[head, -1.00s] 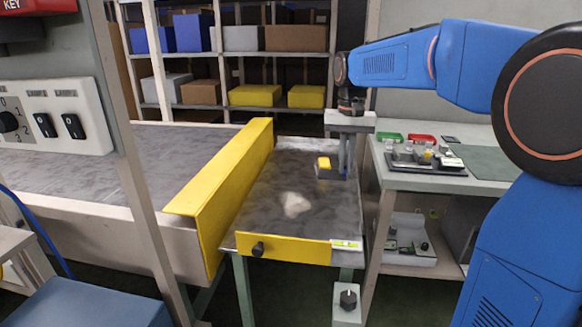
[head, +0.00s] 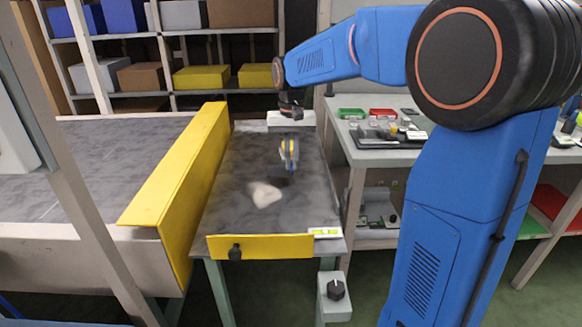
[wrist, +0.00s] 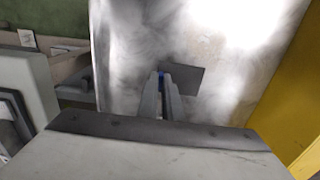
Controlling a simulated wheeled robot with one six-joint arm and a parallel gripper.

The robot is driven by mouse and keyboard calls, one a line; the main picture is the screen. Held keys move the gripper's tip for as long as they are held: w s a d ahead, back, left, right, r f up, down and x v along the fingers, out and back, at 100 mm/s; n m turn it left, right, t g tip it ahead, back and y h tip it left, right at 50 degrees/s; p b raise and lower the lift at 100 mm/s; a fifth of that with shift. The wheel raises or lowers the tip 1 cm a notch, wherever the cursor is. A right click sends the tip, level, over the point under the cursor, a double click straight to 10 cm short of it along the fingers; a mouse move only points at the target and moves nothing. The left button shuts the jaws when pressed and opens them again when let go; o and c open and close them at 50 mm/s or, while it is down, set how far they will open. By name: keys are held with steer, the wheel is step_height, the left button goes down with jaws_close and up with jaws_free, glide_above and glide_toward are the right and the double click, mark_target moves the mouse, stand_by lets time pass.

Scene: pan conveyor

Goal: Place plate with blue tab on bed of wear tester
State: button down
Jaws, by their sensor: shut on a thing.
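My gripper (head: 289,155) is over the grey conveyor pan (head: 225,205), toward its far right part. In the wrist view its fingers (wrist: 162,85) are shut on a small blue tab (wrist: 161,73). A dark grey plate (wrist: 186,78) shows beside the fingertips, at the tab. In the head view the held piece is small, with blue and yellow showing at the fingers; its plate is hard to make out. I cannot tell how far it is above the pan. I cannot identify the wear tester or its bed.
A yellow guard (head: 175,180) runs along the pan's left side. A pale patch (head: 263,194) lies on the pan. Shelves with boxes stand behind.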

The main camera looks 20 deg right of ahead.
steer(key=shift+f, duration=1.25)
steer(key=c, duration=1.9)
jaws_free()
steer(key=shift+f, duration=0.1)
steer(key=shift+c, duration=0.2)
